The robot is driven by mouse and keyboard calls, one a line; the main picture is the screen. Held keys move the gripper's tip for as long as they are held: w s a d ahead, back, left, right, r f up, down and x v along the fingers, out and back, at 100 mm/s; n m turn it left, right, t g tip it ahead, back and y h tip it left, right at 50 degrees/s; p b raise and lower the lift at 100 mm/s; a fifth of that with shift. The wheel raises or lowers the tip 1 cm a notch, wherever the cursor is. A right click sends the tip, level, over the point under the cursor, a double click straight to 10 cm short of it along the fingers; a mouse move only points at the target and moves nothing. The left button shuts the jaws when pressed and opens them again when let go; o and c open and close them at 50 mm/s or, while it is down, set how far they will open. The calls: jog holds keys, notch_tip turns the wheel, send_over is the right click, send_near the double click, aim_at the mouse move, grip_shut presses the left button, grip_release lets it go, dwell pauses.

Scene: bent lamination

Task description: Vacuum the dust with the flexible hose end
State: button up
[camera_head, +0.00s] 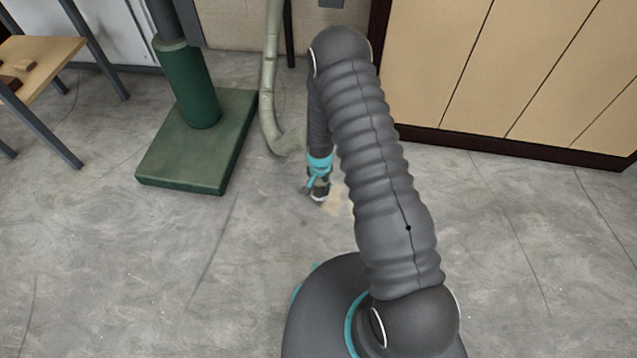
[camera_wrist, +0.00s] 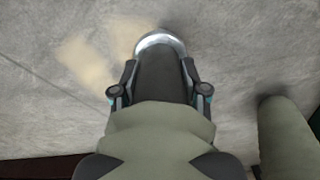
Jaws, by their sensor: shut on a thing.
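The flexible hose (camera_head: 269,75) is pale grey-green. In the wrist view, my gripper (camera_wrist: 159,78) is shut on the dark hose end (camera_wrist: 160,65), with one finger on each side. The hose end has a shiny metal rim, and its mouth faces the floor. The dust (camera_wrist: 88,65) shows as tan patches on the floor, one left of the rim and one right beside it. In the head view the dust (camera_head: 334,200) is partly hidden by my arm.
A green stand (camera_head: 190,150) with a square base is left of the hose. A wooden table (camera_head: 42,58) with metal legs is at the far left. A tan cabinet (camera_head: 520,70) with a dark plinth lines the back right. The concrete floor in front is clear.

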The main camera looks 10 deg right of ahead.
jog(key=shift+w+d, duration=1.9)
jog(key=shift+d, duration=1.2)
jog(key=shift+s+d+p, duration=0.5)
jog(key=shift+s+d, duration=3.4)
jog(key=shift+s, duration=0.25)
jog(key=shift+w+d+b, duration=0.8)
jog(key=shift+w+b, duration=0.45)
jog(key=shift+w, duration=1.45)
notch_tip(320, 180, up, 6)
jog(key=p, duration=0.3)
jog(key=shift+r, duration=0.15)
